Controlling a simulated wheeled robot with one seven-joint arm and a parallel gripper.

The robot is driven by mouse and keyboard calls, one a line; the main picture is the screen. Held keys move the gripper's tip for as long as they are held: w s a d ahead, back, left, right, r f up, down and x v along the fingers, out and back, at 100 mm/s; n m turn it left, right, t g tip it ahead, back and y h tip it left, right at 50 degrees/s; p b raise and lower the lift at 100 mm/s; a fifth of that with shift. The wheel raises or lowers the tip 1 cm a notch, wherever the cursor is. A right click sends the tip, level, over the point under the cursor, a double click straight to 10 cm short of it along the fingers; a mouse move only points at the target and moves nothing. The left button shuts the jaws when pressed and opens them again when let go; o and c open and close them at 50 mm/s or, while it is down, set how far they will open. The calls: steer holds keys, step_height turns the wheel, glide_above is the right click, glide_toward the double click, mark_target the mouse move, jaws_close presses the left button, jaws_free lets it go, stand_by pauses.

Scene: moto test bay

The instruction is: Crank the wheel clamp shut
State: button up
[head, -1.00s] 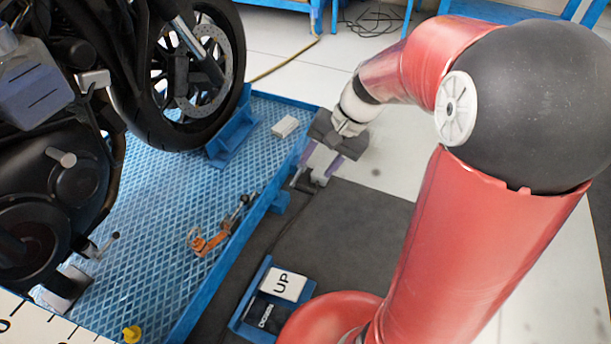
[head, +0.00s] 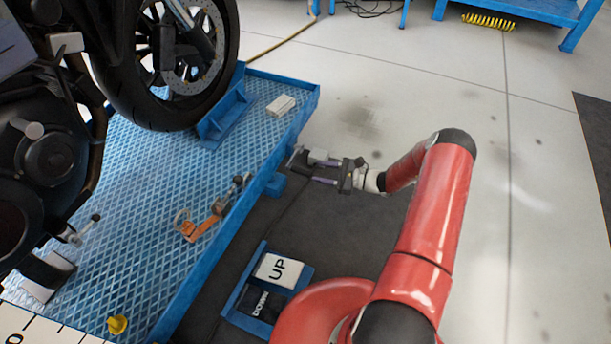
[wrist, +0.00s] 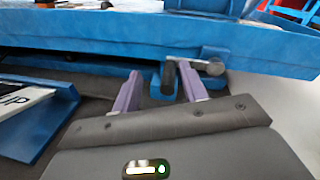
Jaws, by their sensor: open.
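The blue wheel clamp (head: 229,122) stands on the lift platform at the motorcycle's front wheel (head: 170,95); how far its jaws are closed is unclear. The crank (head: 297,154) sticks out at the platform's side edge. In the wrist view the crank's dark grip (wrist: 170,79) points toward me, with a grey metal arm (wrist: 209,68) beside it. My gripper (head: 312,170) is open, level and pointing left at the platform's side. In the wrist view its purple fingers (wrist: 158,80) stand on either side of the grip, which is nearer the right finger. Contact is not clear.
The blue platform edge (head: 212,235) runs along my left. A blue pedal box with UP and DOWN plates (head: 281,269) lies on the dark mat below. An orange-handled tool (head: 203,226) and a white block (head: 281,105) lie on the platform. The floor to the right is clear.

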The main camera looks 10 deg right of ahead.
mark_target(305, 172)
step_height(305, 172, down, 4)
steer(key=d+m+t, duration=0.1)
steer(key=m+t, duration=0.1)
steer(key=shift+m, duration=0.3)
steer(key=x, duration=0.7)
steer(key=shift+w+a+f+b, duration=0.1)
steer(key=shift+w+f+b, duration=0.2)
steer(key=shift+w+b, duration=0.1)
steer(key=shift+c, duration=0.2)
jaws_close()
